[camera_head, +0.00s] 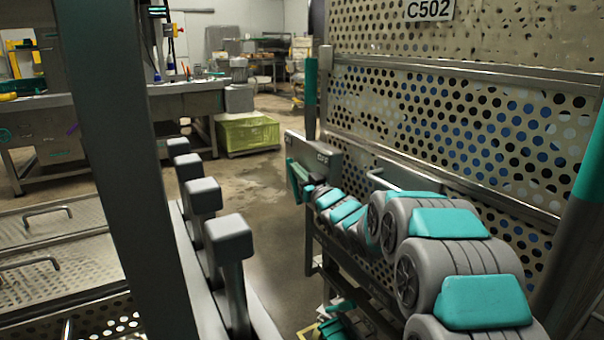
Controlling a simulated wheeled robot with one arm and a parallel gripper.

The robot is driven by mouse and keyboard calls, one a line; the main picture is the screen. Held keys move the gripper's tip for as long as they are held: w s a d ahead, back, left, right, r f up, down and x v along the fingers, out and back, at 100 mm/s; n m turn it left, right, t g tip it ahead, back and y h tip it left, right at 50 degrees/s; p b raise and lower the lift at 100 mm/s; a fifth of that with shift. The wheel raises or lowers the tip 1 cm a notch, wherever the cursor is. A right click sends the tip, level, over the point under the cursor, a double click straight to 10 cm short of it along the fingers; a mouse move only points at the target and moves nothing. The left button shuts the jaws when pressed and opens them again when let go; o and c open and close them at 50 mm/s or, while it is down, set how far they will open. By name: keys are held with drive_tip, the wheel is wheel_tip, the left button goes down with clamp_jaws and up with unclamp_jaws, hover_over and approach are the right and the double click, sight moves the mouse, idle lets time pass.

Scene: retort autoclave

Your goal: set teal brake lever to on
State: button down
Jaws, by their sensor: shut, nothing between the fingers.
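A small grey plate (322,156) with dark markings too small to read surely is fixed by the near corner post of the perforated cart. A teal piece (296,180), which looks like the brake lever, hangs at the plate's left part, tilted. My grey and teal arm reaches from the lower right toward it. My gripper (308,187) is at the arm's far end, small and dark, close beside the teal piece. Its fingers are shut with nothing held. I cannot tell whether they touch the lever, and the lever's exact setting is not clear.
The perforated cart wall (460,100), labelled C502, runs along the right. Grey block-topped posts (229,240) and a tall dark column stand at the left. A yellow-green crate (248,133) and a workbench (185,100) are behind. Open floor (262,195) lies left of the plate.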

drive_tip(key=shift+w+a+f, duration=0.15)
drive_tip(key=shift+w+a, duration=0.4)
drive_tip(key=shift+w, duration=0.35)
